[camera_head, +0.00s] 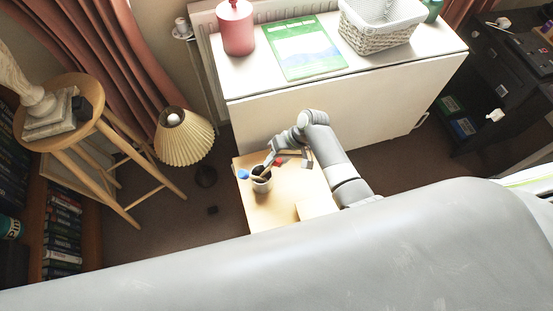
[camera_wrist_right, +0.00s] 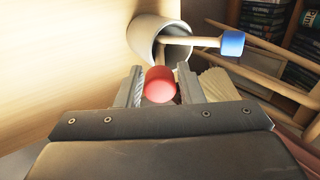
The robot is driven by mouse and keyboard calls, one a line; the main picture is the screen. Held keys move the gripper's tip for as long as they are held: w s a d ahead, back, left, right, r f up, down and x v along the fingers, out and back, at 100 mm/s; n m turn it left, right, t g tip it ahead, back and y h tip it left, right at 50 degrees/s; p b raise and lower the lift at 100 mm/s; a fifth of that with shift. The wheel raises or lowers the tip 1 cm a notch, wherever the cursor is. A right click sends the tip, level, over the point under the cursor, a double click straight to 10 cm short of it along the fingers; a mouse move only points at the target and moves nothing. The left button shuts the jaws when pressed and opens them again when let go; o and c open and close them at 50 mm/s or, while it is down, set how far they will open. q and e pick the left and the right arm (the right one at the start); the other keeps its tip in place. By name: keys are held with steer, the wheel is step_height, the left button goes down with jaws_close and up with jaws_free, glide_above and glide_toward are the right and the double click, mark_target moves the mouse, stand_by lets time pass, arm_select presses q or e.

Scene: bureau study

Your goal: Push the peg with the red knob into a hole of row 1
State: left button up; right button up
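The peg with the red knob (camera_head: 279,162) leans out of a grey cup (camera_head: 262,185) on a small light wooden table. A second peg with a blue knob (camera_head: 243,174) leans out to the left. My right gripper (camera_head: 284,158) is at the red knob. In the right wrist view the red knob (camera_wrist_right: 160,85) sits closely between both fingers of that gripper (camera_wrist_right: 161,88), and they look shut on it. The cup (camera_wrist_right: 158,40) and the blue knob (camera_wrist_right: 232,42) show just beyond. No holes or rows can be made out. My left gripper is not in view.
The wooden table (camera_head: 258,213) has some bare top near the cup. A white cabinet (camera_head: 340,105) stands behind, with a pink canister (camera_head: 236,27), a green booklet (camera_head: 304,50) and a basket (camera_head: 378,35). A lamp (camera_head: 184,137) and a stool (camera_head: 62,120) stand to the left.

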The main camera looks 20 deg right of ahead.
steer(key=c, duration=0.6)
steer(key=shift+p+v, duration=5.2)
steer(key=shift+v, duration=0.35)
